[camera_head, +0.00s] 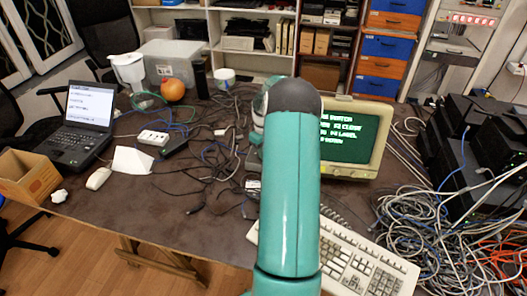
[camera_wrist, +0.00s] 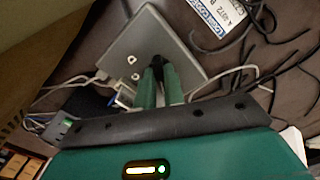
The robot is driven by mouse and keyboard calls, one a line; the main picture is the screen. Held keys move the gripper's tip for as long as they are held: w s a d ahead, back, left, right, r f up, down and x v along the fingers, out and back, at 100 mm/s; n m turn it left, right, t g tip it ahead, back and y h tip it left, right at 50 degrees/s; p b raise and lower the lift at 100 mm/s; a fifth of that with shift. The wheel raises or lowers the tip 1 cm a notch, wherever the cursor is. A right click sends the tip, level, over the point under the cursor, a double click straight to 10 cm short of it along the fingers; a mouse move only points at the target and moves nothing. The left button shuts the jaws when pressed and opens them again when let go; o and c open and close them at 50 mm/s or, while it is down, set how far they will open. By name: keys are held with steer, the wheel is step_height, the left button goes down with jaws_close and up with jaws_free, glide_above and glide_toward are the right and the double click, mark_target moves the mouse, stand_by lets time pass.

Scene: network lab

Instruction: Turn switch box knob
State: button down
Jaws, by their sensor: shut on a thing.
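The grey switch box (camera_wrist: 128,45) lies on the dark table in the wrist view, turned at an angle. Its black knob (camera_wrist: 157,61) shows between the tips of my gripper's green fingers. My gripper (camera_wrist: 160,72) is shut on the knob, and the fingers hide most of it. Two small round fittings show on the box face to the left of the knob. I cannot read the knob's setting. In the head view my teal arm covers the middle of the table, and my fingertips and the knob are hidden behind it.
Cables lie around the box and across the table (camera_head: 90,200). A white label card (camera_wrist: 213,20) is near the box. A monitor (camera_head: 352,140) and keyboard (camera_head: 350,262) are right of my arm.

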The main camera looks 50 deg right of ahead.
steer(key=shift+r, duration=0.1)
steer(key=c, duration=1.5)
jaws_free()
step_height(320, 180, up, 14)
